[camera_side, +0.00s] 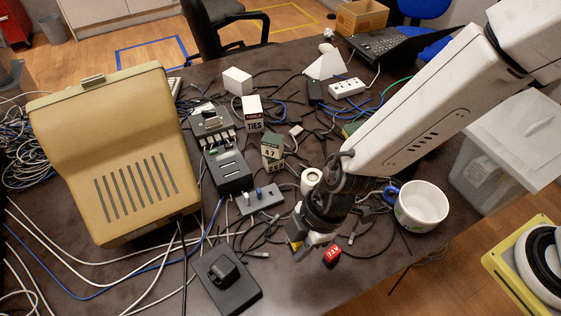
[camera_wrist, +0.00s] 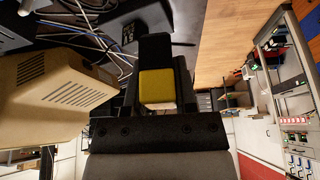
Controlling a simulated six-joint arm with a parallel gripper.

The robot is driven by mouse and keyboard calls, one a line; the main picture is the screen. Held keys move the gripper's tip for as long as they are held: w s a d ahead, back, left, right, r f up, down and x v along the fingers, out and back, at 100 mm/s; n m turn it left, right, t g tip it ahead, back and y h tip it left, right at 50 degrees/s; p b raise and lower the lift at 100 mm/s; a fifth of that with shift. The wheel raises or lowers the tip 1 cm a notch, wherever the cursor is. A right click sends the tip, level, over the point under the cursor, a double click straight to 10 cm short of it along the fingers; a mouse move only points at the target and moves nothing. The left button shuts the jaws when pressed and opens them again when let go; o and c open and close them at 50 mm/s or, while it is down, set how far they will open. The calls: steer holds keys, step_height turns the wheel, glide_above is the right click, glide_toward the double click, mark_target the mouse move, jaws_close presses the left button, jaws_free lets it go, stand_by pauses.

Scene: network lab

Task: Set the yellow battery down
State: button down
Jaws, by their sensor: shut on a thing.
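My gripper (camera_side: 308,238) points down over the front right part of the dark table and is shut on the yellow battery. In the side view only a small yellow patch of the battery (camera_side: 295,246) shows at the fingers; the dark wrist hides the rest. In the wrist view the yellow battery (camera_wrist: 158,87) sits between the dark fingers of my gripper (camera_wrist: 158,75). I cannot tell whether the battery touches the table. A small red block with white lettering (camera_side: 331,254) lies just right of the fingers.
A white mug (camera_side: 421,206) stands to the right, near the table's edge. A white roll (camera_side: 311,178) stands behind my gripper. A grey switch box (camera_side: 258,200) and a black device (camera_side: 226,279) lie to the left. Loose cables surround them. A beige case (camera_side: 115,150) fills the left.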

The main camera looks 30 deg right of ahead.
steer(key=w+d+f+m+t+h, duration=0.3)
steer(key=w+d+m+t+h, duration=0.15)
steer(key=w+d+m, duration=1.25)
steer(key=w+d+f+m+h, duration=0.25)
steer(key=d+m, duration=0.25)
steer(key=d, duration=0.4)
glide_above(313, 146)
steer(key=s, duration=0.2)
steer(key=shift+g+y, duration=0.3)
steer(key=shift+g, duration=0.05)
steer(key=f, duration=0.8)
steer(key=shift+a+f, duration=0.25)
steer(key=shift+w, duration=0.1)
steer(key=shift+f, duration=0.15)
steer(key=shift+w+f, duration=0.15)
steer(key=shift+f, duration=1.5)
